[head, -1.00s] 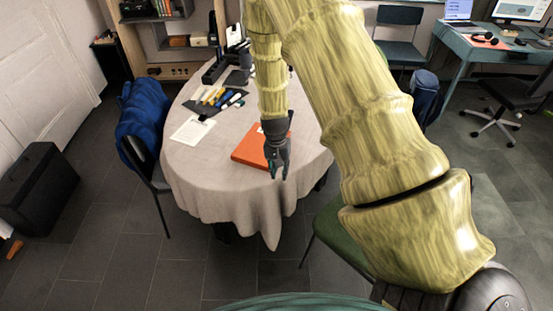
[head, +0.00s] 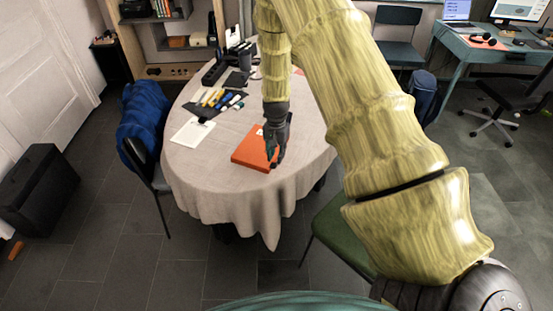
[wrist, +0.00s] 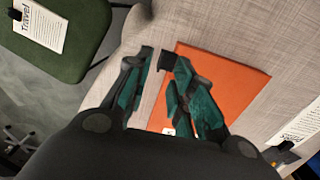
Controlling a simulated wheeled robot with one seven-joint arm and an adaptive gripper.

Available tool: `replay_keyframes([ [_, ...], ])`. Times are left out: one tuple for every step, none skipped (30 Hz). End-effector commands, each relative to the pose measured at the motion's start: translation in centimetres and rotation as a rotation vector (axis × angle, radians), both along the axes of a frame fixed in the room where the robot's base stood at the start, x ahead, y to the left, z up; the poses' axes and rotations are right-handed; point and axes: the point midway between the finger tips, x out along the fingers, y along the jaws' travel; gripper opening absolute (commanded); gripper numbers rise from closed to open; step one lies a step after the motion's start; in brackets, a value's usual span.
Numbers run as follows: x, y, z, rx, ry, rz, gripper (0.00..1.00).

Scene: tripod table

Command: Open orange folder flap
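The orange folder (head: 248,150) lies closed and flat near the front right part of the tablecloth-covered table (head: 215,180). My gripper (head: 275,164) is at the folder's front right edge in the head view, pointing down. In the wrist view the folder (wrist: 235,78) lies under and beside the right finger. My gripper (wrist: 152,62) is open, its two teal-and-black fingers spread around the folder's edge. A small dark tab (wrist: 170,58) shows between the fingertips; I cannot tell whether a finger touches it. The fingers hide part of the folder's near side.
A white sheet on a clipboard (head: 192,131) and several markers (head: 215,97) lie to the left on the table. A blue jacket (head: 143,110) hangs on a chair at left. A green chair (head: 338,232) stands close to the table's front right.

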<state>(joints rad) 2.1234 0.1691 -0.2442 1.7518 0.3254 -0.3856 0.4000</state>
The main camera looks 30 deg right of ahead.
Motion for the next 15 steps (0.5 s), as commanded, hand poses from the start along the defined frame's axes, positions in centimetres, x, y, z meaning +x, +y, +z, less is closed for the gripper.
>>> replay_keyframes([
  [-0.1,0.0,-0.6,0.001,0.003,-0.001,0.24],
  [-0.1,0.0,-0.9,0.001,0.002,-0.001,0.24],
  [-0.1,0.0,-1.4,0.0,0.001,-0.001,0.24],
  [0.0,0.0,-1.7,0.0,0.001,0.0,0.24],
  [0.0,0.0,-1.9,0.001,0.001,0.0,0.24],
  [0.0,0.0,-2.3,0.001,0.001,0.0,0.24],
  [0.0,0.0,-2.5,0.001,0.001,0.0,0.24],
  [-0.1,0.0,-2.8,0.001,0.002,0.0,0.24],
  [-0.1,0.0,-3.0,0.001,0.002,0.0,0.24],
  [-0.1,0.0,-3.2,0.0,0.001,-0.001,0.24],
  [-0.1,0.0,-3.3,0.001,0.001,-0.001,0.24],
  [0.0,0.0,-3.4,0.001,0.001,-0.001,0.24],
  [0.0,0.0,-3.5,0.0,0.0,-0.001,0.24],
  [0.0,0.0,-3.6,0.0,0.0,0.0,0.24],
  [0.0,0.0,-3.7,0.0,0.0,0.0,0.24],
])
